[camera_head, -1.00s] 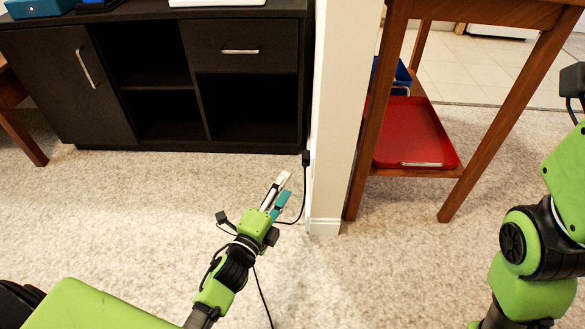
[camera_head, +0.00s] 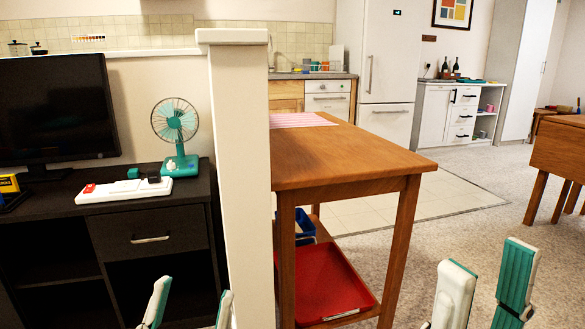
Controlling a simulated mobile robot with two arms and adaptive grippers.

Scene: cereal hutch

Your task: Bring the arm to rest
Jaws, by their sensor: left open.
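My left gripper (camera_head: 190,303) shows at the bottom edge, left of the white post. Its two white and teal fingertips stand upright and apart, with nothing seen between them. My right gripper (camera_head: 485,287) shows at the bottom right, right of the wooden table. Its two fingers also stand upright and apart, with only carpet seen between them. The rest of both arms is below the picture.
A dark cabinet (camera_head: 150,233) with a television (camera_head: 55,108), a teal fan (camera_head: 175,125) and a power strip (camera_head: 122,190) stands left of the post (camera_head: 238,150). The wooden table (camera_head: 345,157) has a red tray (camera_head: 325,285) underneath. Carpet (camera_head: 470,235) is open at right.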

